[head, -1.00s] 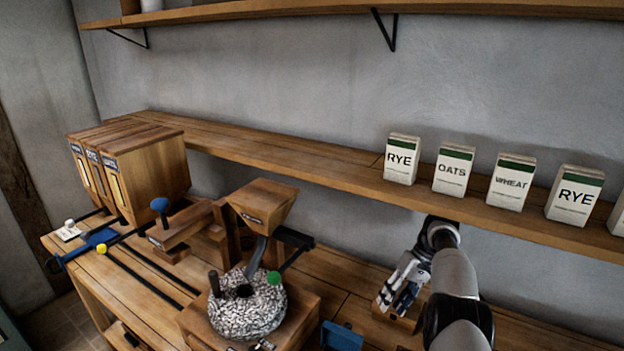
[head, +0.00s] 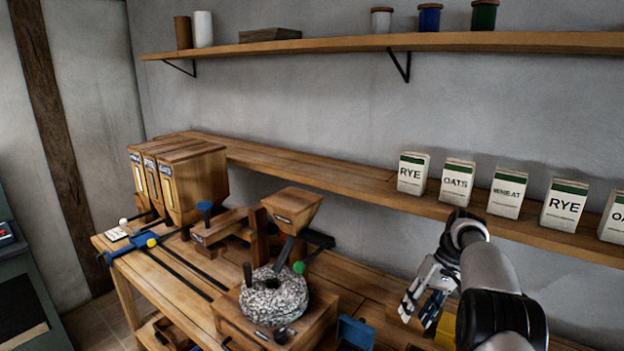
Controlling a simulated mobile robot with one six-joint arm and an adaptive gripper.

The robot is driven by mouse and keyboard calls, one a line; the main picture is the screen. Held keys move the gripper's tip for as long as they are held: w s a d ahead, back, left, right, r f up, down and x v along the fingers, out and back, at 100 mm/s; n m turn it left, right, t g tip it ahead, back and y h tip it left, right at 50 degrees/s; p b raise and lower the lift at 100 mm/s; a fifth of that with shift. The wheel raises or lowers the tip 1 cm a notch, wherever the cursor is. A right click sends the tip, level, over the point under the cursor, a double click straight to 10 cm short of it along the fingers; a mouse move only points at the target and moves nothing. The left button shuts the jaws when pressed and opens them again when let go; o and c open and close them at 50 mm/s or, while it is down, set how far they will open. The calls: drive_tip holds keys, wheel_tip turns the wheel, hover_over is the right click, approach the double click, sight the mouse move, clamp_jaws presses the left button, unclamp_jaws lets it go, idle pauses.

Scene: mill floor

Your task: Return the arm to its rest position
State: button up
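My gripper (head: 418,304) is at the lower right in the head view, at the end of my raised, bent arm. It hangs over the right part of the wooden workbench (head: 232,264), pointing down and to the left. Its fingers look apart, and nothing shows clearly between them. Blue and yellow parts show just behind and below the fingers; I cannot tell whether they touch the gripper. The bench surface beneath is partly hidden by the arm.
A stone mill (head: 272,296) with a wooden hopper (head: 292,205) stands left of my gripper. Grain bins (head: 195,188) stand further left. Labelled cartons, including a WHEAT carton (head: 507,194), line the lower shelf (head: 300,165) behind my arm. Jars stand on the upper shelf (head: 560,42).

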drive_tip(key=s+a+r+t+h, duration=0.1)
drive_tip(key=s+a+r, duration=0.15)
drive_tip(key=r, duration=0.35)
drive_tip(key=s+a+r+h, duration=0.1)
drive_tip(key=s+a+r, duration=0.15)
drive_tip(key=r, duration=0.45)
drive_tip(key=s+a+r+t+h+b, duration=0.1)
drive_tip(key=s+a+r, duration=0.15)
drive_tip(key=s, duration=0.35)
drive_tip(key=s+a+r+t, duration=0.1)
drive_tip(key=s+a+r, duration=0.1)
drive_tip(key=s+r, duration=0.3)
drive_tip(key=s+a+f+t, duration=0.1)
drive_tip(key=s+f, duration=0.2)
drive_tip(key=s, duration=0.8)
drive_tip(key=s+a+f+t+h, duration=0.1)
drive_tip(key=s+f, duration=0.3)
drive_tip(key=s, duration=0.8)
drive_tip(key=shift+s+a+f+t+b, duration=0.15)
drive_tip(key=shift+a+t+b, duration=0.2)
drive_tip(key=shift+a+t, duration=0.25)
